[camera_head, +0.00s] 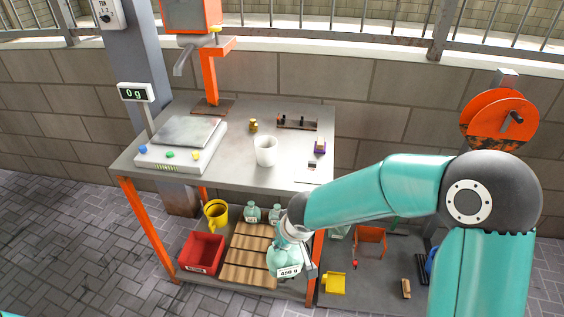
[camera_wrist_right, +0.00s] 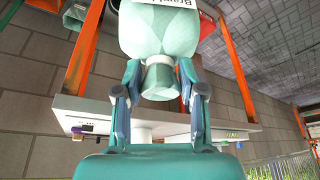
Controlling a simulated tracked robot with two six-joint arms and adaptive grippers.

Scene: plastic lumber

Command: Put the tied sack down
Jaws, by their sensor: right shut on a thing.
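The tied sack (camera_head: 285,262), pale teal with a "450 g" label, hangs at the lower right of the slatted wooden pallet (camera_head: 246,255) in the head view. My right gripper (camera_head: 291,233) is shut on its neck. In the right wrist view the sack (camera_wrist_right: 158,30) fills the top middle, its tied neck between my right fingers (camera_wrist_right: 158,90); part of a printed label shows. I cannot tell whether the sack's bottom touches the pallet or the shelf. Two similar small sacks (camera_head: 252,213) stand behind the pallet. My left gripper is out of view.
The table above (camera_head: 230,172) holds a scale (camera_head: 180,145) reading "0 g" and a white cup (camera_head: 265,150). An orange table leg (camera_head: 316,262) stands close to the sack's right.

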